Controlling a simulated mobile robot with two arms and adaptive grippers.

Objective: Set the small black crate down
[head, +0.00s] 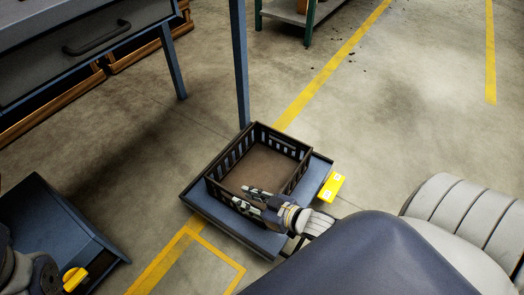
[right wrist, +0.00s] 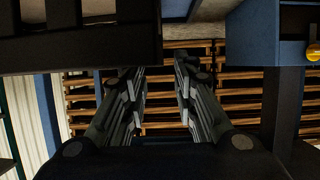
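The small black crate (head: 292,178) has slotted walls and a brown inside that looks empty. In the head view it rests upright on a low blue-grey platform (head: 318,172). My right gripper (head: 252,197) is at the crate's near wall. In the right wrist view my right gripper's fingers (right wrist: 158,95) stand apart with nothing between them. A dark slotted piece, seemingly the crate (right wrist: 90,52), fills the upper left there, beside the fingers. I cannot tell whether they touch it. My left gripper does not show; only part of my left arm is at the lower left.
A yellow tag (head: 331,187) sticks out at the platform's right side. A blue post (head: 240,70) rises just behind the crate. A grey drawer bench (head: 90,45) stands at the upper left, and a dark blue bin (head: 50,215) at the lower left. The floor (head: 400,140) to the right is clear.

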